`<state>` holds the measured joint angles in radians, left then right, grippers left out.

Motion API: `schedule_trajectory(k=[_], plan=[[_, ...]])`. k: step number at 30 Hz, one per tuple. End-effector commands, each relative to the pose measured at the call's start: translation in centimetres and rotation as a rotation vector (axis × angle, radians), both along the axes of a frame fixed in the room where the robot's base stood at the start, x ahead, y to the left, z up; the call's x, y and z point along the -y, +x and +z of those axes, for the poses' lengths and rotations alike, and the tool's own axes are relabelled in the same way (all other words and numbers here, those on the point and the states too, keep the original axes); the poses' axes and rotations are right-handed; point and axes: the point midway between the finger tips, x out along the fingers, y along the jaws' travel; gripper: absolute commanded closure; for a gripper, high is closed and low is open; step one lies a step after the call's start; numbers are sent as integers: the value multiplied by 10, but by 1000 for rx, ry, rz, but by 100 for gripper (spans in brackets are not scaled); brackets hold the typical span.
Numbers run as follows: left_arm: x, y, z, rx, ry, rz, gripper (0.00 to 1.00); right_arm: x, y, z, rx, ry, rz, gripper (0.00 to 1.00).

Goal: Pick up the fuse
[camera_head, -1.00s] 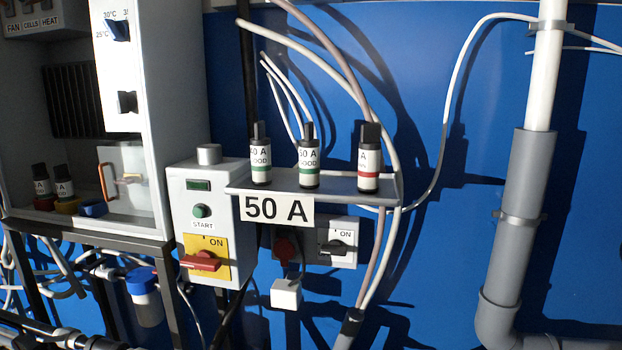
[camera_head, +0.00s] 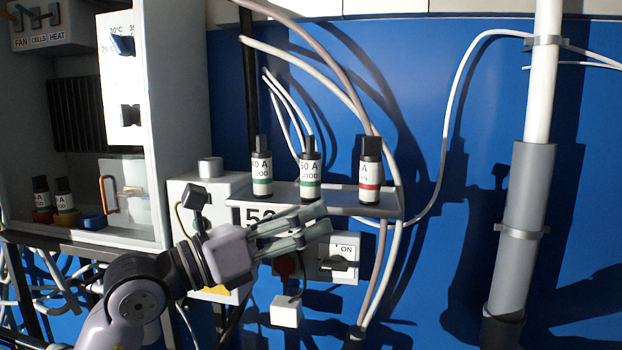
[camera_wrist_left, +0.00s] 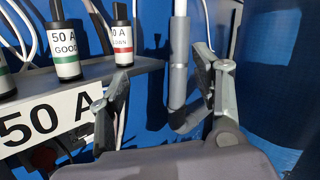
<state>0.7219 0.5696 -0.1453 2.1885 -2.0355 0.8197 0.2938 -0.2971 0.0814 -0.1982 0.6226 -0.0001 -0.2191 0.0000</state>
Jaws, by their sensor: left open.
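Three black-and-white 50 A fuses stand upright on a small grey shelf (camera_head: 340,200). The left fuse (camera_head: 262,178) and the middle fuse (camera_head: 310,180) have green bands and read GOOD. The right fuse (camera_head: 369,178) has a red band. In the left wrist view a green-banded fuse (camera_wrist_left: 65,45) and the red-banded fuse (camera_wrist_left: 122,40) show at upper left. My left gripper (camera_head: 322,225) is open and empty, in front of and just below the shelf, covering part of the 50 A label (camera_wrist_left: 45,120). My right gripper is not in view.
Two more fuses (camera_head: 52,195) stand in the cabinet at left, by a blue socket (camera_head: 93,219). A switch box (camera_head: 200,185) stands left of the shelf, partly behind my arm. Cables hang behind the fuses. A grey pipe (camera_head: 520,210) runs down at right.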

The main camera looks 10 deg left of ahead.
Motion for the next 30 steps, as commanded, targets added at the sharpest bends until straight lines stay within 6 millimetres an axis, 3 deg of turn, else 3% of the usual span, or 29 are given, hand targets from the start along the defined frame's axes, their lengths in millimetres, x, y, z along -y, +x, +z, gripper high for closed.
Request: schedule_trajectory(k=[3,6,11,24,30], plan=[[-36,25,10,-3,172,200,41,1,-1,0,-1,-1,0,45],[-64,37,16,-21,249,327,41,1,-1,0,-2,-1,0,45],[-86,47,22,-40,295,426,41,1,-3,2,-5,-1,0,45],[-55,126,26,-46,298,432,41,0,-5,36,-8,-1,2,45],[-44,152,24,-43,298,432,41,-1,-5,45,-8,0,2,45]])
